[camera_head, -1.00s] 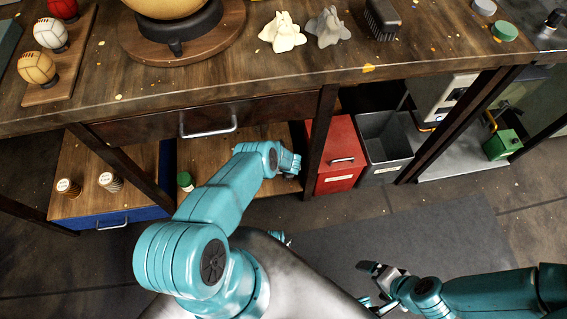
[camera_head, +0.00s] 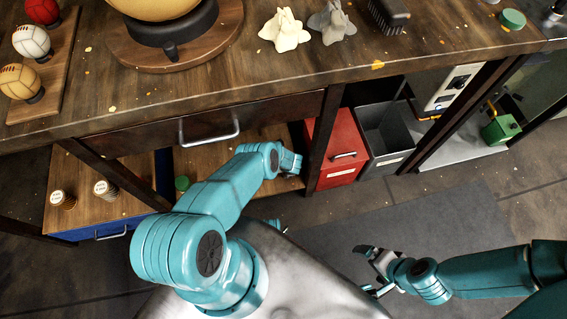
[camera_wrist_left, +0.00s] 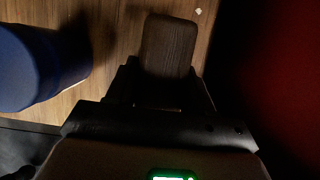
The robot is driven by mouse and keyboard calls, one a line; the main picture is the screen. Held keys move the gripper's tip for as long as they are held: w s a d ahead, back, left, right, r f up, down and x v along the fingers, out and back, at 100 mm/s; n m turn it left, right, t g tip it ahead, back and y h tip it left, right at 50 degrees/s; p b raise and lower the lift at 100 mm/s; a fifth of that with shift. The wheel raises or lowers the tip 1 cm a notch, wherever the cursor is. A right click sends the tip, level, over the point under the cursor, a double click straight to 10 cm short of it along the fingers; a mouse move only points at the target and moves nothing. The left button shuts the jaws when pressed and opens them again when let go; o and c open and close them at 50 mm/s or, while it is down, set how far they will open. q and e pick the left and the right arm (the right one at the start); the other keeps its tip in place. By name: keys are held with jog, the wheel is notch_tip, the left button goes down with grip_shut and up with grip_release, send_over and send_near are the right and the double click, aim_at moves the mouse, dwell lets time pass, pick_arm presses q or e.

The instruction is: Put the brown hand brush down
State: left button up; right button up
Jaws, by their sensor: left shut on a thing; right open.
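The brown hand brush (camera_wrist_left: 168,42) shows in the left wrist view as a brown, wood-grained block between the jaws. My left gripper (camera_wrist_left: 163,88) is shut on it, above a wooden surface. Its bristles are not visible there. In the head view my left gripper (camera_head: 291,163) is at the lower wooden shelf under the bench, left of the red bin; the brush cannot be made out there. I cannot tell whether the brush touches the shelf. My right gripper (camera_head: 374,268) is open and empty above the grey floor mat.
The lower shelf (camera_head: 225,150) holds a green-capped jar (camera_head: 182,184) and two small tubs at left. A blue round thing (camera_wrist_left: 35,68) stands left of the brush. A red bin (camera_head: 335,150) and grey bin (camera_head: 388,138) stand right. The bench edge (camera_head: 250,92) overhangs.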

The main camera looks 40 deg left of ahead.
pick_arm(q)
jog(key=shift+a+f, duration=0.1)
jog(key=shift+f, duration=0.1)
jog(key=shift+r, duration=0.1)
pick_arm(e)
jog(key=shift+a, duration=0.45)
pick_arm(q)
jog(key=shift+f+b, duration=0.4)
jog(key=shift+b, duration=0.05)
jog(key=o, duration=1.2)
jog(key=shift+r, duration=0.1)
jog(key=shift+s, duration=0.1)
pick_arm(e)
jog(key=shift+d+f, duration=0.15)
jog(key=shift+f, duration=0.25)
